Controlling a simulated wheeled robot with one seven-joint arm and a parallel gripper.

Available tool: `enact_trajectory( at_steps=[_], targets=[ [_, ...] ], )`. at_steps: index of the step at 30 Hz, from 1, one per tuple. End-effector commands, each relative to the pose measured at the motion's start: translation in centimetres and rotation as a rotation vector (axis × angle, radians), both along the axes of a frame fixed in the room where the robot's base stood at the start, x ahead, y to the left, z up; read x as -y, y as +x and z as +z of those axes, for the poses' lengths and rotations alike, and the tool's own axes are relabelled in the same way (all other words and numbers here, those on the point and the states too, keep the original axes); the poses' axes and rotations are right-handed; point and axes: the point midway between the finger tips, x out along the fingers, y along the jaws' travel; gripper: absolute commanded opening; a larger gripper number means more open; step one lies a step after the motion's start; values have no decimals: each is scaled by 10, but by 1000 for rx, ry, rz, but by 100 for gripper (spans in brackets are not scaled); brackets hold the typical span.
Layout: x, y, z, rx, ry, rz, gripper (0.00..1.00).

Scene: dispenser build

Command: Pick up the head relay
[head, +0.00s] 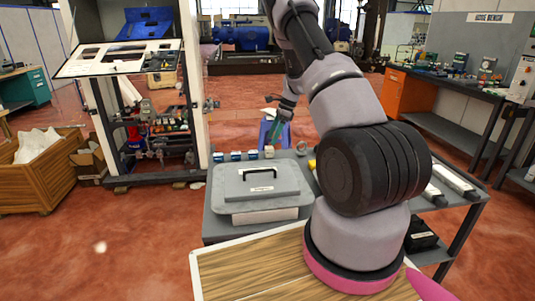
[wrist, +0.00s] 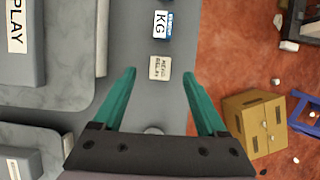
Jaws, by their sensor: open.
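The head relay (wrist: 160,68) is a small beige block with dark lettering, lying on the grey cart top. In the head view it is the pale block (head: 269,153) at the right end of a row of blue-labelled blocks. My gripper (head: 275,132) points down above it at the cart's far edge. In the wrist view the two green fingers of my gripper (wrist: 159,73) are spread wide, with the relay between their tips in the picture. They hold nothing. The exact height of the tips above the relay is hard to tell.
A blue-and-white block marked KG (wrist: 161,25) lies close to the relay. A grey lidded case (head: 257,185) fills the near part of the cart (head: 222,227). A small round part (head: 302,148) sits right of the relay. A cardboard box (wrist: 254,122) stands on the red floor.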

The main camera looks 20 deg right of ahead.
Motion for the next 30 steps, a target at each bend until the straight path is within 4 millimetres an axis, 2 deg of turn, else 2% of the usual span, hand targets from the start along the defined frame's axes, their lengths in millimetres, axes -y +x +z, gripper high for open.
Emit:
enact_trajectory(
  at_steps=[5, 15, 24, 26, 27, 30],
  targets=[
    [-5, 1, -13, -1, -1, 1, 75],
    [-17, 4, -56, -1, 0, 1, 75],
    [-19, 5, -60, 1, 0, 1, 75],
    [-19, 5, -60, 1, 0, 1, 52],
    [-19, 5, -60, 1, 0, 1, 37],
    [-19, 5, -60, 1, 0, 1, 0]
  ],
)
